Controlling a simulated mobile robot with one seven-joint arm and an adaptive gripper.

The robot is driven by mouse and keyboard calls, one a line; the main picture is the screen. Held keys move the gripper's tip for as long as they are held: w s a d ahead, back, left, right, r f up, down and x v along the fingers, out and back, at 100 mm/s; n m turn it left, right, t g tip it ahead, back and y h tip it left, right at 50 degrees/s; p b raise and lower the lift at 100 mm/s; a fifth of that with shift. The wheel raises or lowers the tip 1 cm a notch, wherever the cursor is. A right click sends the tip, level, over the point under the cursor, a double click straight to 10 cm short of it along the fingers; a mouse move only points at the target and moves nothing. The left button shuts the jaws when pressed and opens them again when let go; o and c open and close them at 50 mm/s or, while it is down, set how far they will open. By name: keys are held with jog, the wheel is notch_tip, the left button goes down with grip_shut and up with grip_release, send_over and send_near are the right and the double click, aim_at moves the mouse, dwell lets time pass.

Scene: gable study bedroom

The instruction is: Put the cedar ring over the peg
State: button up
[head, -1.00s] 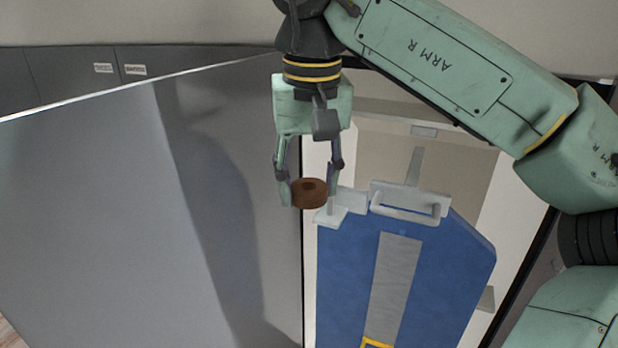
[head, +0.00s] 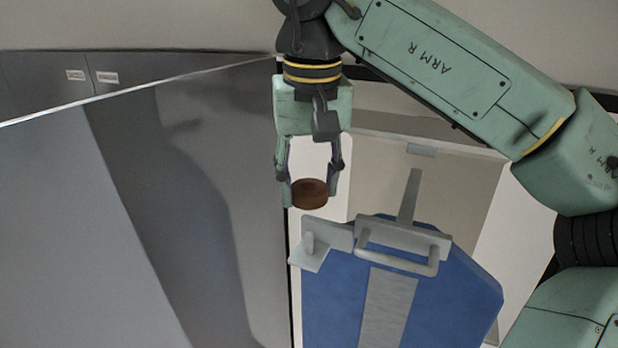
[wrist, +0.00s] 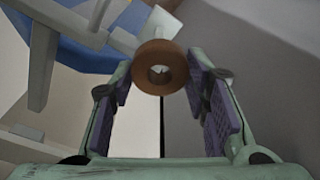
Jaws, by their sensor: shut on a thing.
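The brown cedar ring (head: 310,197) is between the fingertips of my gripper (head: 308,186), which is shut on it. In the wrist view the ring (wrist: 160,52) sits at the fingertips (wrist: 162,78) with its hole visible. A short grey peg (head: 309,242) stands on a pale plate (head: 308,261) at the upper left corner of a blue panel (head: 333,300). In the head view the ring appears above the peg, apart from it; the gap in depth is hard to judge.
A grey bracket with a handle (head: 400,262) and an upright bar (head: 409,195) stands right of the peg. A large grey panel (head: 130,220) fills the left side. Grey cabinet fronts (head: 45,80) show behind it.

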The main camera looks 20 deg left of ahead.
aim_at(309, 230)
jog(key=shift+f+b, duration=2.1)
jog(key=shift+f, duration=2.25)
jog(key=o, duration=1)
